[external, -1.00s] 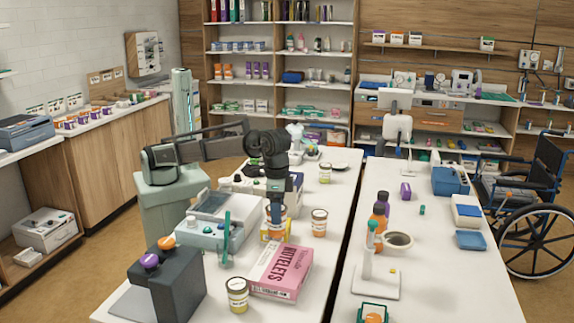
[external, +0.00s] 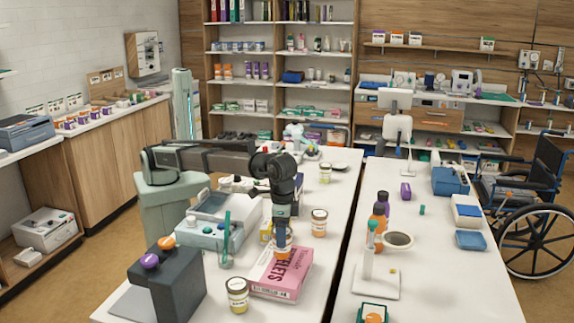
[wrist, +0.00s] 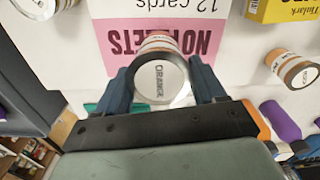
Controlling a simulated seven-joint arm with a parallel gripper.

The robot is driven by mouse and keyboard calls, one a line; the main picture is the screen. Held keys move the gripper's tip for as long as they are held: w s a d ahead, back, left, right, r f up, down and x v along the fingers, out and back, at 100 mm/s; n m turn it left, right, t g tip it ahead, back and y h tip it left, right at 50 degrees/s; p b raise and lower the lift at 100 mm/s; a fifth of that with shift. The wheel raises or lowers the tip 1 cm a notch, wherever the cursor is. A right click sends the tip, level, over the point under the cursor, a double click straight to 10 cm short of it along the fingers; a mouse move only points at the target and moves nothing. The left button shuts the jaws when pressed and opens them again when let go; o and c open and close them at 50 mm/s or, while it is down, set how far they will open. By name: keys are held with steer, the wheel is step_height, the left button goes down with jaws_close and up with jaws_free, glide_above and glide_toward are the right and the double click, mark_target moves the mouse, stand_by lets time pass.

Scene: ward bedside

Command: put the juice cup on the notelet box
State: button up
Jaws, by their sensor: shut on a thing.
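The juice cup (external: 282,252), a small cup with an orange and white band and a lid reading "ORANGE", is between the fingers of my gripper (external: 281,238). The wrist view shows the cup (wrist: 158,78) upright in my shut gripper (wrist: 163,85). The pink notelet box (external: 288,277) lies flat on the white table. In the wrist view the notelet box (wrist: 205,42) shows just beyond and beneath the cup. The cup is over the box's far left part; I cannot tell whether its bottom touches the box. The cup hides part of the lettering.
A similar jar (external: 319,222) stands right of my gripper, and a yellow-labelled jar (external: 237,295) stands left of the box. A yellow box (external: 266,231) is close behind. A dark dispenser (external: 170,285) and a pale device (external: 212,228) stand left. Table right of the box is clear.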

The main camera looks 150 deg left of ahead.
steer(key=shift+f, duration=1.2)
steer(key=shift+f, duration=0.15)
steer(key=o, duration=1.2)
steer(key=shift+c, duration=0.2)
step_height(320, 180, up, 12)
steer(key=shift+r, duration=0.2)
